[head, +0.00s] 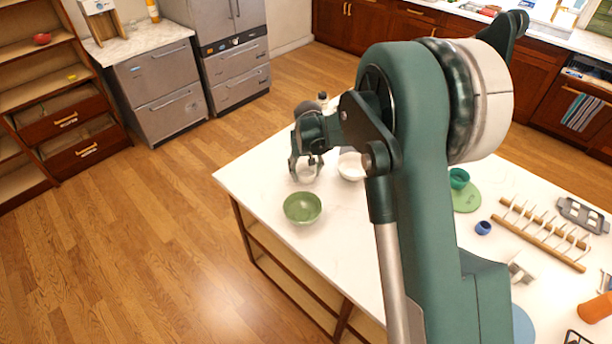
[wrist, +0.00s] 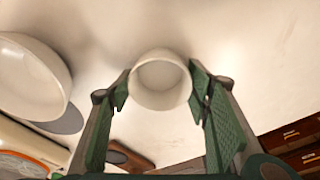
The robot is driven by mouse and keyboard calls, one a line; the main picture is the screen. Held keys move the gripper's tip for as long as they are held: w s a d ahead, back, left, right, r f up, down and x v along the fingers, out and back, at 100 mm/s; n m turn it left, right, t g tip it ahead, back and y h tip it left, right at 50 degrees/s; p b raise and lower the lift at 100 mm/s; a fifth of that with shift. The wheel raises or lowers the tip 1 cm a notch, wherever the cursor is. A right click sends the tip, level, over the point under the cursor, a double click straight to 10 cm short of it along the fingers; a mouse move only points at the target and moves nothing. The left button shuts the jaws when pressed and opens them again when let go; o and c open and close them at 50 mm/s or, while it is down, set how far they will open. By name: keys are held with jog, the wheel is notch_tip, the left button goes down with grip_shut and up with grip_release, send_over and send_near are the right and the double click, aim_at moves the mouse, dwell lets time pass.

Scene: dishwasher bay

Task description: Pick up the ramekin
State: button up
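The ramekin, a small round white cup (wrist: 160,82), sits between my gripper's fingertips in the wrist view, its open top toward the camera. In the head view the ramekin (head: 307,174) shows pale on the white counter, partly hidden by the fingers. My gripper (head: 306,168) points down over it. In the wrist view my gripper (wrist: 159,90) is spread wide, one green-padded finger on each side of the ramekin. The gaps at the sides are small, and I cannot tell whether either finger touches it.
A white bowl (head: 351,167) stands close to the right of the ramekin; it is at the left in the wrist view (wrist: 30,75). A green bowl (head: 302,208) stands nearer the counter's front edge. A wooden rack (head: 540,234) and a blue cup (head: 483,228) are farther right.

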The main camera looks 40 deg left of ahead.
jog(key=c, duration=0.4)
jog(key=shift+o, duration=0.2)
notch_tip(320, 180, up, 10)
dwell(0.5)
dwell(0.8)
